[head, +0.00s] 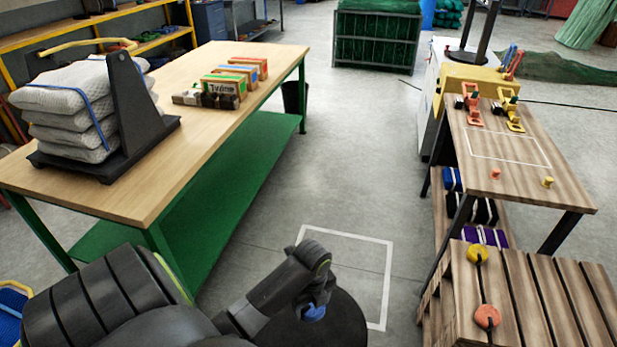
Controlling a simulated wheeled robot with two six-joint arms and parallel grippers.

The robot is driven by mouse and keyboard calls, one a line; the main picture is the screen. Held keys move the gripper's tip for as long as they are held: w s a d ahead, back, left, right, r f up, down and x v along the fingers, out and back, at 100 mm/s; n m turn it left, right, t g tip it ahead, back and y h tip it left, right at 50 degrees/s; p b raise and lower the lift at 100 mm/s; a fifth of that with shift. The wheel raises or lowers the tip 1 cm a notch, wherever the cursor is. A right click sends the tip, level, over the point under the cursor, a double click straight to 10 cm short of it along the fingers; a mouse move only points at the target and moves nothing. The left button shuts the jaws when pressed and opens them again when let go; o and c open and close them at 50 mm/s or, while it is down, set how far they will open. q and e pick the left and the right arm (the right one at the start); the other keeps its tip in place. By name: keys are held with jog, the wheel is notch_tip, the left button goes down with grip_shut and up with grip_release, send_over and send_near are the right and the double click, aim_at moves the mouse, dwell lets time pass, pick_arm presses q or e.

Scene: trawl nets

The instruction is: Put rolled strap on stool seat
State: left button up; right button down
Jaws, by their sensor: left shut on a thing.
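My left gripper (317,300) comes in from the left at the bottom middle, pointing down. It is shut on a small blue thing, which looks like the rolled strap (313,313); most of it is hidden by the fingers. The round black stool seat (345,325) is under the gripper, partly cut off by the bottom edge and partly covered by my arm. The strap shows against the seat; I cannot tell whether it touches it. My right gripper is not in view.
A workbench (185,130) with stacked net bundles (75,105) and small boxes (235,83) stands left. A wooden table (525,175) with blue, black and purple rolls on its lower shelf stands right, by a slatted bench (550,300). A white floor outline (388,270) surrounds the stool area.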

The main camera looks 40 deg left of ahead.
pick_arm(q)
jog(key=shift+s+a, duration=0.25)
jog(key=shift+s, duration=0.15)
send_over(308, 327)
notch_tip(308, 327, down, 4)
jog(key=shift+s+f, duration=0.15)
jog(key=shift+f, duration=0.05)
jog(key=shift+f+b, duration=0.35)
jog(key=shift+f, duration=2.35)
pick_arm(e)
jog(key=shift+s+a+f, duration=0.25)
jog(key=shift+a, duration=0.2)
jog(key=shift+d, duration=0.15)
pick_arm(q)
jog(key=o, duration=1.2)
jog(key=shift+f, duration=0.1)
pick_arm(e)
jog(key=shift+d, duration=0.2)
